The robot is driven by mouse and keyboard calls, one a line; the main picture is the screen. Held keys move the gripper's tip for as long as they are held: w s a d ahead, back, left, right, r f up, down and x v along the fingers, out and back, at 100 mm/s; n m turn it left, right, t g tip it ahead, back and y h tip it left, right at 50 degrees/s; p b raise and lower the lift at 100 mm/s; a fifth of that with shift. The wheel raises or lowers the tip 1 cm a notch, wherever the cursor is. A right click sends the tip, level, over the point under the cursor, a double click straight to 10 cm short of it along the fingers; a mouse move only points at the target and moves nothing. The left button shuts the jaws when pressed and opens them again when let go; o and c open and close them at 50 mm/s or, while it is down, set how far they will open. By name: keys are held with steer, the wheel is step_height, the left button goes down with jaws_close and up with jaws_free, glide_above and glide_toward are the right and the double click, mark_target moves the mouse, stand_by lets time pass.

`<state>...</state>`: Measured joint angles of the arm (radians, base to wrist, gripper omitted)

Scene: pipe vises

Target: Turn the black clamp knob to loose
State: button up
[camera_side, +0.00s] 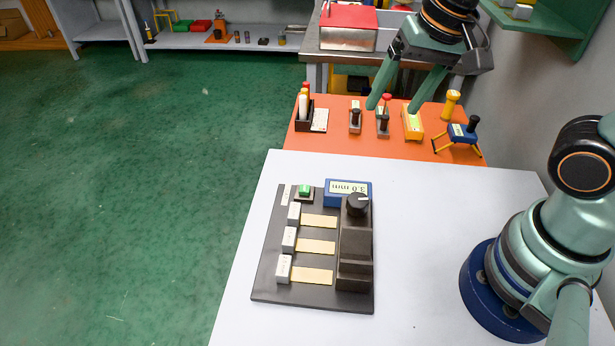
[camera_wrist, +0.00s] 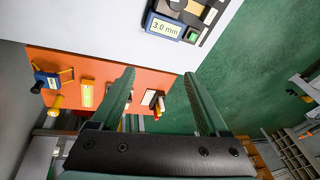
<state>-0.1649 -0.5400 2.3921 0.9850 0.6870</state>
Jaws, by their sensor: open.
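The black clamp knob (camera_side: 357,205) stands upright at the far end of the dark vise body (camera_side: 354,250) on a dark base plate (camera_side: 305,292). A white mark shows on its top. Beside it a blue display (camera_side: 347,188) reads 3.0 mm; the display also shows in the wrist view (camera_wrist: 164,27), where the plate is cut off at the top edge and I cannot clearly make out the knob. My gripper (camera_side: 394,106) is open and empty, above and beyond the plate over the orange table area. Its two fingers (camera_wrist: 160,74) are wide apart in the wrist view.
White blocks (camera_side: 289,239) and brass-coloured strips (camera_side: 315,247) lie left of the vise body. A green button (camera_side: 304,190) sits at the plate's far left. Several tools stand on the orange surface (camera_side: 350,142).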

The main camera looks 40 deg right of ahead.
mark_target(358, 199)
steer(key=s+a+f+m+g, duration=0.2)
steer(key=a+f+m+g, duration=0.15)
steer(key=a+m, duration=0.55)
steer(key=shift+m+h, duration=0.3)
steer(key=shift+m, duration=0.2)
steer(key=f, duration=0.4)
steer(key=d+f, duration=0.1)
steer(key=f, duration=0.7)
steer(key=shift+w+d, duration=0.1)
steer(key=shift+d, duration=0.1)
jaws_close()
